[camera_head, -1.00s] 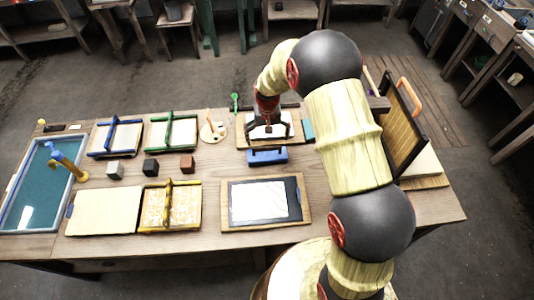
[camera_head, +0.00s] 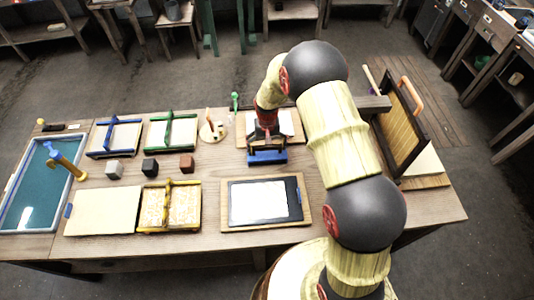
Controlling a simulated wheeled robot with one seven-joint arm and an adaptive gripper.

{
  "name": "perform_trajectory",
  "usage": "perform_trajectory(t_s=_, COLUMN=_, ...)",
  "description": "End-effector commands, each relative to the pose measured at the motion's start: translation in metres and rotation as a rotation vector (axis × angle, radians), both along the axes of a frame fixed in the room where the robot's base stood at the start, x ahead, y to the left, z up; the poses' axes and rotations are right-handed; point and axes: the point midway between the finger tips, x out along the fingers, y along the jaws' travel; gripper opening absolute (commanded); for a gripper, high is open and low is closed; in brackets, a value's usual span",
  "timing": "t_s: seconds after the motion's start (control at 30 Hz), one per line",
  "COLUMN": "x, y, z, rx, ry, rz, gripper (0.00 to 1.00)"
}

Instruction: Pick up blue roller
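A blue bar-shaped thing, which I take as the blue roller (camera_head: 267,158), lies on the wooden table in front of the back right board, in the head view. My gripper (camera_head: 267,149) points down right over it. Its dark fingers reach the roller's upper part and hide some of it. The fingertips are too small and overlapped to tell whether they are open or closed on the roller. The roller still seems to rest at table level.
A board with a black-framed sheet (camera_head: 258,201) lies in front. The back right board (camera_head: 290,123) is close behind my gripper. A dark upright frame (camera_head: 399,130) stands right. Small cubes (camera_head: 150,166), coloured frames and a teal basin (camera_head: 38,187) lie left.

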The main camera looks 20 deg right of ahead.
Motion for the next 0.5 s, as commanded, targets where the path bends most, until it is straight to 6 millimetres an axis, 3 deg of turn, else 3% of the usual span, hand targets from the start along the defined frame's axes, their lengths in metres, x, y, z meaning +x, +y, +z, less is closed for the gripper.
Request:
perform_trajectory(t_s=0.3, x=-0.0002, y=0.0002, z=0.0, rx=0.0, ry=0.0, rz=0.0, gripper=0.72)
perform_trajectory(t_s=0.5, x=0.0005, y=0.0002, z=0.0006, rx=0.001, ry=-0.001, rz=0.0, gripper=0.71)
